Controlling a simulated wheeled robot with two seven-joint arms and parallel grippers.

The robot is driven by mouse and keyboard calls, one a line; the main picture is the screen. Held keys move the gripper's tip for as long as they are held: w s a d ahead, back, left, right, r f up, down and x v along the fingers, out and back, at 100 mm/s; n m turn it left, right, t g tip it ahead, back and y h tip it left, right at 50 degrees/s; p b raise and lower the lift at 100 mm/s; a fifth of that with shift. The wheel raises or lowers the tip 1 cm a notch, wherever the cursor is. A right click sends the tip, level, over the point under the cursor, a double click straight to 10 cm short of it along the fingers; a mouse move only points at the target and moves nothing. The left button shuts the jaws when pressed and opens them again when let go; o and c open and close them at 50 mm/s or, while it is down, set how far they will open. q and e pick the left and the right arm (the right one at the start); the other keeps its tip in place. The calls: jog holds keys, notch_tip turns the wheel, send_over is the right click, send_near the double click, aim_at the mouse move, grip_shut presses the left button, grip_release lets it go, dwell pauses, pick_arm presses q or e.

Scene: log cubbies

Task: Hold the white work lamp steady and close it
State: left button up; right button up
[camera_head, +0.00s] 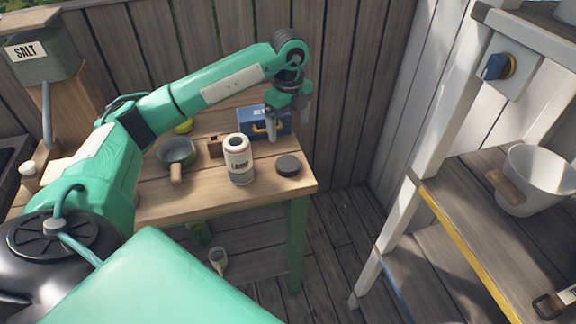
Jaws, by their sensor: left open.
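The white work lamp (240,162) appears to be the white cylinder with a dark printed label, standing upright on the wooden table (220,206). Its top shows a dark round opening. A dark round disc (288,165), perhaps its lid, lies flat on the table just to its right, apart from it. My left gripper (287,118) points down above the back right of the table, behind and to the right of the lamp. It is open, with nothing seen between its fingers, and partly covers a blue box. My right gripper is not in view.
The blue box (251,122) stands at the table's back. A green-grey pan (177,152) and a small brown block (215,147) are left of the lamp. A ladder-like shelf with a white pot (540,180) stands at right.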

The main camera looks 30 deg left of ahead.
pick_arm(q)
jog(key=shift+a, duration=0.1)
jog(key=p, duration=0.2)
send_over(289, 164)
notch_tip(289, 164, down, 8)
jog(key=shift+w+a+f, duration=0.1)
jog(key=shift+f, duration=0.15)
jog(key=shift+f, duration=0.15)
notch_tip(289, 164, down, 4)
jog(key=shift+f+p, duration=0.2)
jog(key=shift+p, duration=0.65)
jog(key=shift+f, duration=0.25)
jog(key=shift+c, duration=0.2)
